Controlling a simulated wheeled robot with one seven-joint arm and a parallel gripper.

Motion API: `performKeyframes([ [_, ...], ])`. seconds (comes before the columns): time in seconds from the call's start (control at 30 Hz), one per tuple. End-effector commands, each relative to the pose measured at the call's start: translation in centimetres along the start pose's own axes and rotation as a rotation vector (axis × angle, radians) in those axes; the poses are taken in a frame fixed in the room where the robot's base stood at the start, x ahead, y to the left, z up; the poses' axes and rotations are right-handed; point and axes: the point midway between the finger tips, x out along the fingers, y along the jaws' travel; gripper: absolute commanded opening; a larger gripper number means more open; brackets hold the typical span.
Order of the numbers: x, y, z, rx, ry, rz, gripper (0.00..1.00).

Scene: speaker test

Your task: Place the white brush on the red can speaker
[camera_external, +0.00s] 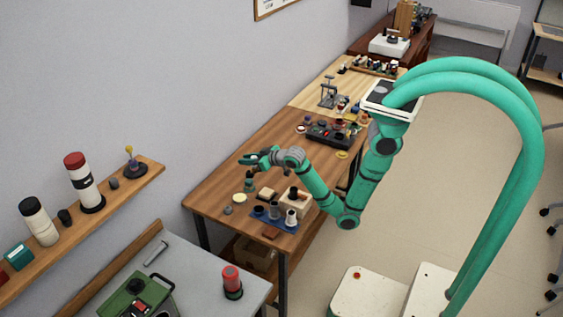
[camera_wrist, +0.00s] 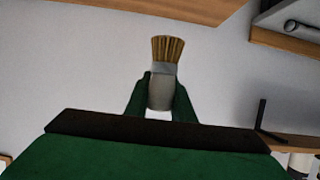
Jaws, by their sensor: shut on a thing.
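In the wrist view, my gripper (camera_wrist: 161,92) is shut on the white brush (camera_wrist: 161,91), with a dark green finger on each side of its pale handle. The tan bristles point up in that picture, away from the palm. In the external view, my gripper (camera_external: 252,159) is held above the far-left part of the brown wooden table; the brush is too small to make out there. A red can with a black base (camera_external: 231,281), which looks like the red can speaker, stands upright on the grey table at the front, well apart from my gripper.
The brown table (camera_external: 216,193) holds a blue tray (camera_external: 259,216) with cups and several small items. A wall shelf (camera_external: 125,194) at left carries upright cylinders, one red-topped (camera_external: 75,162). A green case (camera_external: 130,297) stands left of the red can on the grey table (camera_external: 191,265).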

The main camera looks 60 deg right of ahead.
Motion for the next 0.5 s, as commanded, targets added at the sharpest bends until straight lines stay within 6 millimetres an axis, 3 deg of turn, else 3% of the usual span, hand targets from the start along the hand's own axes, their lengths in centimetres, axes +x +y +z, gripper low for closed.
performKeyframes([
  [0.03,-0.7,-2.5,-0.1,-0.015,0.003,-0.037,0.0],
  [0.1,-1.7,-5.5,-0.3,-0.033,0.005,-0.078,0.0],
  [0.27,-4.5,-11.9,-0.1,-0.071,0.008,-0.171,0.0],
  [0.5,-10.2,-20.8,0.6,-0.124,0.013,-0.31,0.0],
])
